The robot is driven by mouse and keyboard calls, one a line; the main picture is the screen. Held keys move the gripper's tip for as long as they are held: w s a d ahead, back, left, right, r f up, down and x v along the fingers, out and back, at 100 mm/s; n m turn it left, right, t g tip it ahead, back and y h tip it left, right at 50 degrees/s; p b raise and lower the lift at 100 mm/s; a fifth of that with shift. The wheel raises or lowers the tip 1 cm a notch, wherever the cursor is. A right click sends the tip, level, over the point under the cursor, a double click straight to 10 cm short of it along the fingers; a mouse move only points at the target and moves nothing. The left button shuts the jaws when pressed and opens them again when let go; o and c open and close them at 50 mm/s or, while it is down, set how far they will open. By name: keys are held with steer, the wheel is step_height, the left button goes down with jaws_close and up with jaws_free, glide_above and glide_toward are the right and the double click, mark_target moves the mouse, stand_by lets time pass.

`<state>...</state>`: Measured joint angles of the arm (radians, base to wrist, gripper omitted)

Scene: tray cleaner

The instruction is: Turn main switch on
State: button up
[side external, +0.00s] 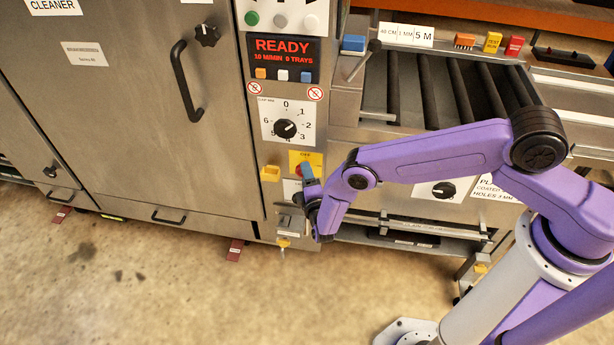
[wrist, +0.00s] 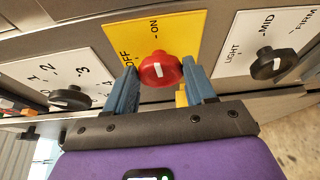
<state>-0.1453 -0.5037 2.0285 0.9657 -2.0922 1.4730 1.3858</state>
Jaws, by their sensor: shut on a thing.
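The main switch is a red knob (wrist: 160,70) with a white mark, on a yellow plate (wrist: 178,35) lettered OFF and ON. In the wrist view the white mark lies roughly sideways; I cannot tell for certain which word it points to. My gripper (wrist: 159,73) is shut on the red knob, with one blue finger on each side of it. In the side view the yellow plate (side external: 313,158) is on the machine's front panel below the dial, and my gripper (side external: 307,172) is at it, covering most of the knob.
A black numbered dial (side external: 285,128) sits above the switch, below the READY display (side external: 283,60). In the wrist view a black LIGHT-MID-FIRM knob (wrist: 272,64) is to the right and the numbered dial (wrist: 70,99) to the left. A yellow block (side external: 270,173) sticks out left of my gripper.

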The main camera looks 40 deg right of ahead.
steer(key=shift+m, duration=0.4)
steer(key=o, duration=1)
steer(key=shift+o, duration=0.2)
steer(key=v, duration=1.7)
steer(key=shift+s+a+f, duration=0.15)
steer(key=shift+a+f, duration=0.05)
